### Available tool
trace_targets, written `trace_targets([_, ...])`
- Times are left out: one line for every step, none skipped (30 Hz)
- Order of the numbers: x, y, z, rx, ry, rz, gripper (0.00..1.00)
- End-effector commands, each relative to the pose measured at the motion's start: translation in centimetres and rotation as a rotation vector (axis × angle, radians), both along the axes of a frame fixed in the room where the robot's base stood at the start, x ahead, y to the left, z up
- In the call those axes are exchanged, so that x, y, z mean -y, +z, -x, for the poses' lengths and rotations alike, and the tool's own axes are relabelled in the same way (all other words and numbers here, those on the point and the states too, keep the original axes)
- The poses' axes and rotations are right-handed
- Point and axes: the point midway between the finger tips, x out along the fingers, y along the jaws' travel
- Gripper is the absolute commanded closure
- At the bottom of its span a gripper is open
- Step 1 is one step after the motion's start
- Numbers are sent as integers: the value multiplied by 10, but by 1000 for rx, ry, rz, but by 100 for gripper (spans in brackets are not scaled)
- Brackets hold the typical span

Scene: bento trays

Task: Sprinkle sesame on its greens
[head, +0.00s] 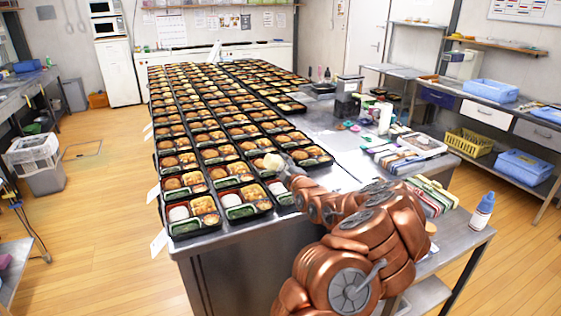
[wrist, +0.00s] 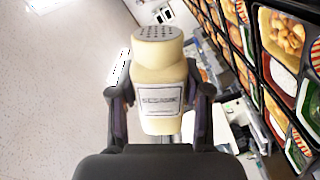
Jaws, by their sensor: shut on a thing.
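My gripper (wrist: 160,98) is shut on a cream sesame shaker (wrist: 160,55), one finger on each side. Its label reads "SESAME" and its grey perforated lid faces the top of the wrist view. In the head view the shaker (head: 273,161) is held over the near right part of the tray block; its exact tilt is hard to tell. Black bento trays (head: 190,231) fill the table in rows. The nearest trays have greens (head: 240,212) in a green compartment, beside white rice and browned food. Greens (wrist: 306,103) also show at the right of the wrist view, apart from the shaker.
The steel table (head: 215,262) has its near edge just in front of the nearest trays. Right of the trays lie coloured items and a white bottle (head: 385,118). A blue-capped bottle (head: 482,211) stands on a side table at right. Open wooden floor lies left.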

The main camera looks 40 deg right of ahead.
Motion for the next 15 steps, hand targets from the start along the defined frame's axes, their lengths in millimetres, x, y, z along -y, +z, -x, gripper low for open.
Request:
trace_targets([2,-2,1,14,-2,-41,59])
trace_targets([3,-3,1,24,-2,-67,59])
trace_targets([3,-5,1,36,-2,-101,59])
trace_targets([4,-6,1,45,-2,-127,59])
trace_targets([4,-8,1,54,-2,-153,59])
trace_targets([5,-10,2,66,-1,-188,59])
trace_targets([5,-11,2,75,-1,-214,59])
trace_targets([6,-12,2,83,-1,-238,59])
trace_targets([5,-16,2,81,-1,-232,59])
trace_targets([5,-17,2,81,0,-230,59])
trace_targets([5,-19,2,81,0,-230,59])
trace_targets([5,-22,2,81,0,-229,59])
trace_targets([5,-23,2,81,0,-229,59])
trace_targets([5,-25,2,81,0,-229,59])
trace_targets([5,-27,2,81,0,-229,59])
